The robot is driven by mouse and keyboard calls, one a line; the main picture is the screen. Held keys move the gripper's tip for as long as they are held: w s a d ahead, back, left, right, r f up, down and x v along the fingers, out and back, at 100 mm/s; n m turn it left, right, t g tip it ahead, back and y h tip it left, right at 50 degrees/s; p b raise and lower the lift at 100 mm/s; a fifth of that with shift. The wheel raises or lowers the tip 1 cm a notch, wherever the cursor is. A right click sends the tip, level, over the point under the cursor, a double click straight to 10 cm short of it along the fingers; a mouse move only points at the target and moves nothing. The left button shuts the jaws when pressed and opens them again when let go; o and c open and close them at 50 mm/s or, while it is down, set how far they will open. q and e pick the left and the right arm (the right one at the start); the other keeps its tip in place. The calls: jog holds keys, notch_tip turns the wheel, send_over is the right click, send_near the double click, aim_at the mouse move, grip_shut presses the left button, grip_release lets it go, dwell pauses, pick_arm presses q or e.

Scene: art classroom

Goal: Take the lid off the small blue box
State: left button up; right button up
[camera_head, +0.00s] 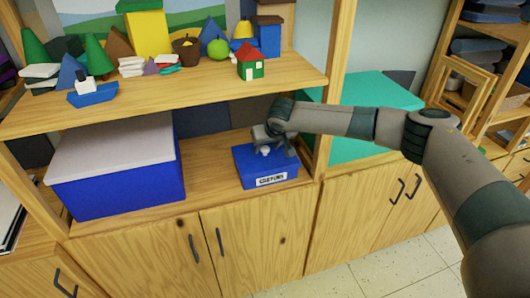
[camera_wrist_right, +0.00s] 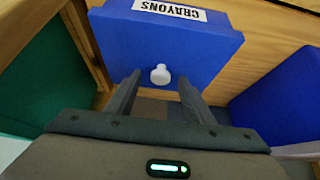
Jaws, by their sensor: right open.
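The small blue box (camera_head: 269,175) stands on the lower shelf of the wooden unit, with a white label reading CRAYONS on its front. Its lid is on and carries a white round knob (camera_wrist_right: 160,74), which also shows in the head view (camera_head: 264,151). My right gripper (camera_head: 270,141) is over the lid. In the right wrist view its two fingers (camera_wrist_right: 157,88) are apart, on either side of the knob and not closed on it. I cannot tell how far the fingertips are above the lid. My left gripper is not in view.
A large blue box (camera_head: 125,185) with a pale lid stands left on the same shelf. The upper shelf (camera_head: 200,83) holds painted blocks, a toy boat (camera_head: 92,94) and a small house (camera_head: 251,64). A wooden upright and a teal board (camera_head: 365,95) are to the right.

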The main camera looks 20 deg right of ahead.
jog(key=shift+x, duration=0.85)
jog(key=c, duration=1.2)
